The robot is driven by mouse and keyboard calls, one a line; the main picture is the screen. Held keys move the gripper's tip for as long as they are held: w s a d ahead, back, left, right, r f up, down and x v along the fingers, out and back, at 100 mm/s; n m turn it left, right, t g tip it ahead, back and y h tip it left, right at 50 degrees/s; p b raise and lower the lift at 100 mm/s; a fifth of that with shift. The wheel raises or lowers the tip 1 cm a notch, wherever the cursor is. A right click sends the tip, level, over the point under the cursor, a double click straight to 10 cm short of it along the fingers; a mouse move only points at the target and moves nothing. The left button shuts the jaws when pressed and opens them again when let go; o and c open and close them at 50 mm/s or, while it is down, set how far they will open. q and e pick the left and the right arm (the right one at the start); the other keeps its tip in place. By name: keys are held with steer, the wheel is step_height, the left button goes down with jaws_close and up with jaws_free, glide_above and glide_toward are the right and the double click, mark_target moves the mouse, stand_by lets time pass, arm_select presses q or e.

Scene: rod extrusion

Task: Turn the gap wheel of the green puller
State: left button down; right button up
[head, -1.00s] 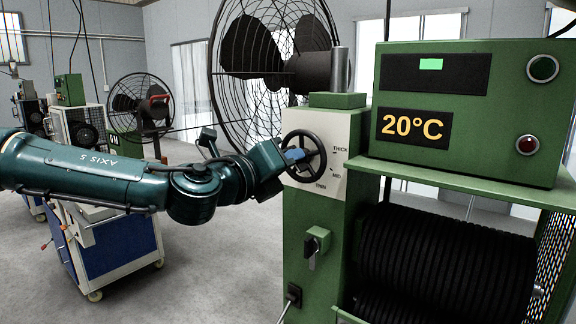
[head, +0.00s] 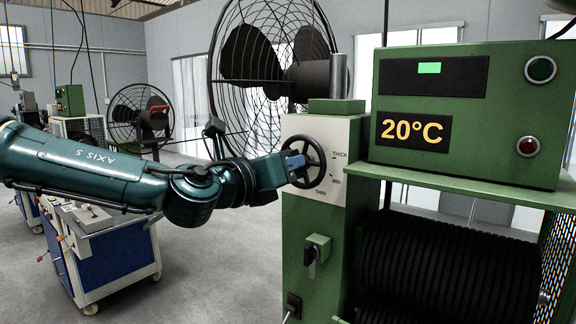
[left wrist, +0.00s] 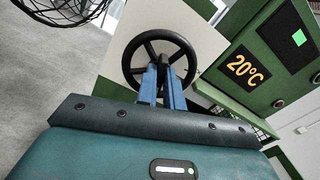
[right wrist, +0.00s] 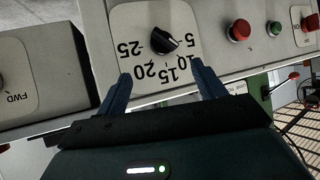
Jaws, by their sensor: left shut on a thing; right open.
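The gap wheel (head: 322,160) is a black spoked handwheel on the cream plate (head: 338,130) of the green puller (head: 300,225). The plate reads THICK, MID and THIN from top to bottom. My left gripper (head: 295,162) is shut on the wheel at its left side and centre in the head view. In the left wrist view, its blue fingers (left wrist: 162,82) reach over the lower rim of the wheel (left wrist: 190,58), between the spokes. The exact contact is partly hidden by the fingers. My right gripper (right wrist: 165,82) is open and empty, with its fingers apart.
A black dial knob (right wrist: 172,42) on a numbered panel lies ahead of my right gripper. The puller's display (head: 414,130) reads 20°C, right of the wheel. A large caged fan (head: 262,62) stands behind it. A blue wheeled cabinet (head: 100,265) is at left.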

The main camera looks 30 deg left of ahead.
arm_select(q)
steer(key=c, duration=1.5)
jaws_free()
steer(key=shift+s+a+b, duration=0.15)
steer(key=shift+s+b, duration=1.1)
steer(key=shift+s, duration=0.95)
steer(key=shift+s+a+b, duration=0.2)
steer(key=shift+s+b, duration=1.1)
steer(key=shift+s, duration=0.9)
steer(key=shift+s+a+b, duration=0.15)
steer(key=shift+s+b, duration=1.1)
steer(key=shift+s, duration=0.95)
arm_select(e)
steer(key=shift+w+a+f+m+t+y, duration=0.15)
steer(key=shift+a+f, duration=0.1)
steer(key=shift+f, duration=0.35)
steer(key=shift+a+f+m+t+y, duration=0.1)
steer(key=shift+a+f, duration=0.1)
steer(key=shift+f, duration=0.35)
steer(key=shift+w+a+f+m+t+y, duration=0.15)
steer(key=shift+a+f, duration=0.1)
steer(key=shift+f, duration=0.35)
steer(key=shift+s, duration=0.15)
